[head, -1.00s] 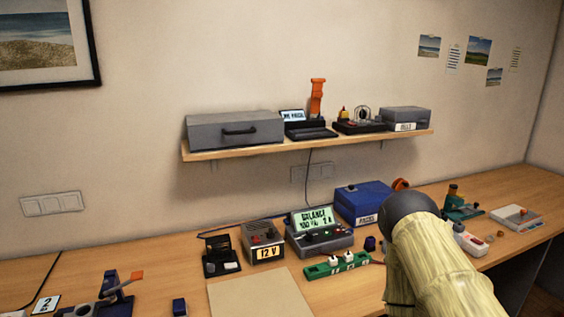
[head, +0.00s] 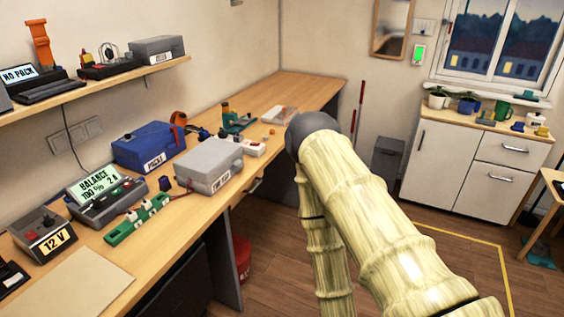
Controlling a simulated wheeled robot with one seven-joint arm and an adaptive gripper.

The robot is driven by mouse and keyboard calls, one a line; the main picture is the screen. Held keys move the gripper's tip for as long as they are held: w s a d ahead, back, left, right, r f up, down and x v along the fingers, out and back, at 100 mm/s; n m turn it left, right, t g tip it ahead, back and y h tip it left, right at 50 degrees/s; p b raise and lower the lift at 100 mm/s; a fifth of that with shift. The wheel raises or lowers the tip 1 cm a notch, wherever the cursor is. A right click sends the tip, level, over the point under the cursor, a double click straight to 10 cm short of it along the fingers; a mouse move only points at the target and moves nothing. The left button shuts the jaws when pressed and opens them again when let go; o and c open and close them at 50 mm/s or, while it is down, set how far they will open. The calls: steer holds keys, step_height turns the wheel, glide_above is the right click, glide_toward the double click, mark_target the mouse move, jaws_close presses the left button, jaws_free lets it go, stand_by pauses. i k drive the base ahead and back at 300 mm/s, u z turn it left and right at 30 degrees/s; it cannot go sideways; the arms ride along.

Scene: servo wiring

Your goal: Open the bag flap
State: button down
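I cannot make out a bag or a bag flap in this view. My bamboo-patterned arm with its dark round joint fills the lower middle of the head view, in front of the desk. My gripper is not in view. A blue box (head: 143,146) with a label that seems to read PACKS stands on the wooden desk (head: 95,258). A light grey box (head: 208,160) with a small label stands to its right, at the desk's front edge.
A charger (head: 107,200) showing BALANCE, a 12 V unit (head: 42,236) and a green strip (head: 137,220) stand on the desk at left. A wall shelf (head: 120,80) holds devices. A red bucket (head: 242,256) stands under the desk. A white cabinet (head: 440,160) stands at back right.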

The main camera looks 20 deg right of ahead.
mark_target(203, 164)
steer(key=z, duration=0.15)
steer(key=k, duration=0.6)
steer(key=z, duration=0.2)
steer(key=i, duration=1.5)
steer(key=u, duration=0.6)
